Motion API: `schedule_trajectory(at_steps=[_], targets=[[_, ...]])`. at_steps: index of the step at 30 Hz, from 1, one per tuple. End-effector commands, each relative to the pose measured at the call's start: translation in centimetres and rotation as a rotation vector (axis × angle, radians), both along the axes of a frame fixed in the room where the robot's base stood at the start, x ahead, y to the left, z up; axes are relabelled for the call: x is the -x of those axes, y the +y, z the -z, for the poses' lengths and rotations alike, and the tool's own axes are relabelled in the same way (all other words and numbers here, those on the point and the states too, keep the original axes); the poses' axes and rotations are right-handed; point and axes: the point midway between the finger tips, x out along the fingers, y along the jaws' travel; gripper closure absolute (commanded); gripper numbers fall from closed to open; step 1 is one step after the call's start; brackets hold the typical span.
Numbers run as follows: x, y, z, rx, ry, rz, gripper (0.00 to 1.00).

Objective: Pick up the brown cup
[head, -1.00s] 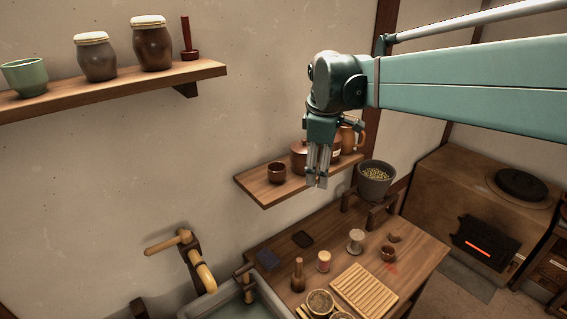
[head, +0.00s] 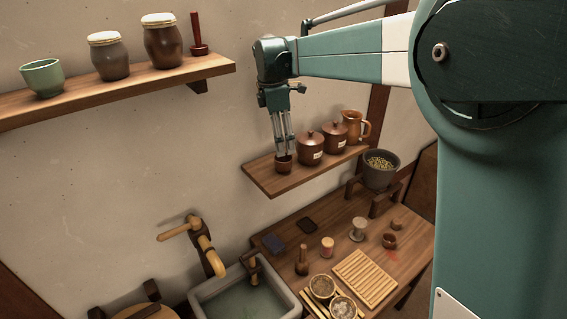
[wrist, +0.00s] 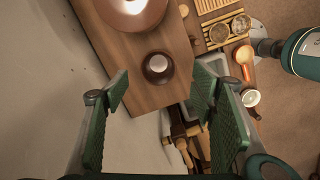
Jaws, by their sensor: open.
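The small brown cup (head: 284,167) stands upright near the left end of the lower wall shelf (head: 266,184). My gripper (head: 284,152) points down at it, with its fingertips close to the rim. In the wrist view the cup (wrist: 158,68) shows its pale round opening, just beyond the gap between the two green fingers of my gripper (wrist: 162,90). The fingers are wide apart with nothing between them. I cannot tell whether a fingertip touches the cup.
Two lidded brown jars (head: 311,148) (head: 335,137) and a brown jug (head: 356,127) stand right of the cup. The upper shelf (head: 120,95) holds a green cup (head: 43,78) and jars. Below are a crowded table (head: 292,262), with another small brown cup (head: 389,240), and a sink (head: 235,300).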

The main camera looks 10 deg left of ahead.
Motion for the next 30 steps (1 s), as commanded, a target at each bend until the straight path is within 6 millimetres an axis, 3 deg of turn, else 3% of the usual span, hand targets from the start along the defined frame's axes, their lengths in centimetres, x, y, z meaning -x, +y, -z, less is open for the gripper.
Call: schedule_trajectory(at_steps=[14,24,30], targets=[[-0.1,0.3,0.2,0.003,0.004,-0.012,0.44],[-0.3,0.1,2.5,0.003,0.004,-0.012,0.44],[-0.3,0.1,2.7,0.003,0.004,-0.012,0.44]])
